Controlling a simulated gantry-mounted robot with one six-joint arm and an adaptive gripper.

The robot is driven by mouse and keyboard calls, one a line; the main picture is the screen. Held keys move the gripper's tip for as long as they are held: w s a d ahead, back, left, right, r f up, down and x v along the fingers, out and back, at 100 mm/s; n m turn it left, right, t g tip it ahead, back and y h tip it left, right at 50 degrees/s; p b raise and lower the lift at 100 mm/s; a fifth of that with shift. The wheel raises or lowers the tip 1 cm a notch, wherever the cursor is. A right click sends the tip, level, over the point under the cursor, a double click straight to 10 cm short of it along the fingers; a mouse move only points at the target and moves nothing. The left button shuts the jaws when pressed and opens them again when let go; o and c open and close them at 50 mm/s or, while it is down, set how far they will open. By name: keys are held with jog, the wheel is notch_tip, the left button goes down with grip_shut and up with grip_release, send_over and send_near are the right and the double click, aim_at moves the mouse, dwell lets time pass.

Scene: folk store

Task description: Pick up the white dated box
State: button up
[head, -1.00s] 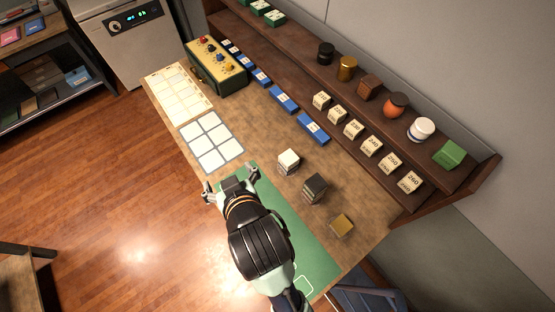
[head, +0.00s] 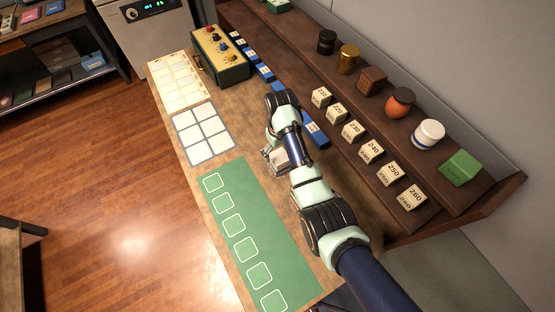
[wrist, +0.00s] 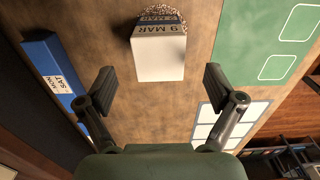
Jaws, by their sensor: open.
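The white dated box (wrist: 160,56) stands on the worktop, at the top middle of the wrist view. My gripper (wrist: 160,79) is open and empty, with one finger to each side of the box's near edge and gaps on both sides. I cannot tell how far above the box the fingertips are.
A blue block (wrist: 55,75) lies left of my fingers in the wrist view. A green mat (head: 245,232) and a white grid card (head: 204,133) lie along the front. Numbered cream blocks (head: 372,151) line the shelf behind.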

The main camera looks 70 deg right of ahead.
aim_at(280, 156)
notch_tip(280, 156, down, 5)
jog(key=shift+d+f+b, duration=0.1)
jog(key=shift+f+b, duration=0.05)
jog(key=shift+b, duration=0.35)
jog(key=c, duration=1.3)
notch_tip(280, 156, up, 20)
jog(key=p, duration=0.8)
